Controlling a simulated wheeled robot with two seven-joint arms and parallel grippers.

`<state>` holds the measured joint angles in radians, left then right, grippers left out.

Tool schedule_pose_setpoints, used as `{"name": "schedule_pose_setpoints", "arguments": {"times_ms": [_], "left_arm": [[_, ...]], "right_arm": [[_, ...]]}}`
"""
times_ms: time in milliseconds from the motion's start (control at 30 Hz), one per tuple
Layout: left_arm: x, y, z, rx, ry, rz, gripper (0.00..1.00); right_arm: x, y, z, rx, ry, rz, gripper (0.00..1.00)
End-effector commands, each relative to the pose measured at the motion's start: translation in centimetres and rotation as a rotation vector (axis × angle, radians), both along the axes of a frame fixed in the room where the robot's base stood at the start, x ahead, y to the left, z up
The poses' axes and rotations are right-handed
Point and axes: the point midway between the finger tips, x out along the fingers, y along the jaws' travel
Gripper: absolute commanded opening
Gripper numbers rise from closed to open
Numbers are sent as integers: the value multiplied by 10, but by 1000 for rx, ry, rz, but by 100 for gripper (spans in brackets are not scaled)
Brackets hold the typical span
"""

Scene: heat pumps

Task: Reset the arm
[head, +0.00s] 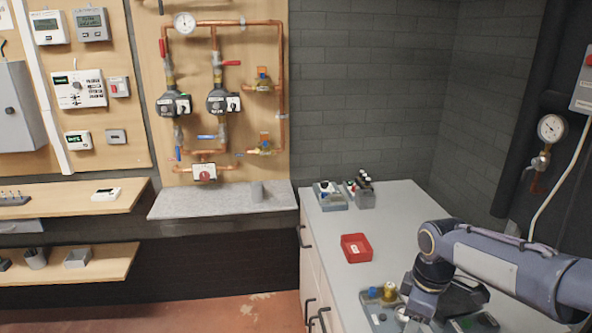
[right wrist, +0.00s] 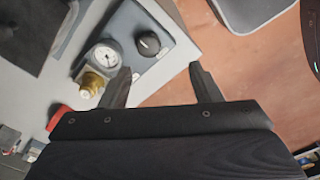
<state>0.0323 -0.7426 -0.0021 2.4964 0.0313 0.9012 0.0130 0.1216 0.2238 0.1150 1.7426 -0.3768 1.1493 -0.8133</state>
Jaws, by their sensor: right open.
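My right arm (head: 500,262) reaches in from the right in the head view, over the grey counter. Its gripper (right wrist: 162,84) shows in the right wrist view with two dark fingers spread apart and nothing between them. The fingertips lie close to the edge of a grey-blue panel (right wrist: 128,22) with a round gauge (right wrist: 104,56), a brass fitting (right wrist: 92,82) and a black knob (right wrist: 148,43). I cannot tell whether they touch it. In the head view the right gripper is mostly hidden behind its own wrist. My left gripper is in neither view.
A red tray (head: 345,248) sits on the counter (head: 400,215) left of the arm. A unit with blue and yellow parts (head: 375,309) is beside my wrist. Small devices (head: 333,199) stand at the counter's back. Copper piping with pumps (head: 222,102) is on the wall board.

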Motion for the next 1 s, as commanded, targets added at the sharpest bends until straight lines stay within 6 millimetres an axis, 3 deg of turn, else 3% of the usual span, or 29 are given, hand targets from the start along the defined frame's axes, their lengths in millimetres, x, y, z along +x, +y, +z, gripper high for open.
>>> {"name": "schedule_pose_setpoints", "arguments": {"times_ms": [100,200,400,500,700,1000], "left_arm": [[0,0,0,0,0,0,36],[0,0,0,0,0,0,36],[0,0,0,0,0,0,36],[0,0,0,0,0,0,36],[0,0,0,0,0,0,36],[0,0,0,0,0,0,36]], "right_arm": [[-46,7,26,68,-75,-206,57],[-89,18,37,159,-131,-412,57],[-159,45,36,376,-198,-788,57],[-181,57,30,469,-208,-920,57],[-198,69,22,562,-206,-1044,57],[-199,69,21,564,-204,-1050,57]]}}
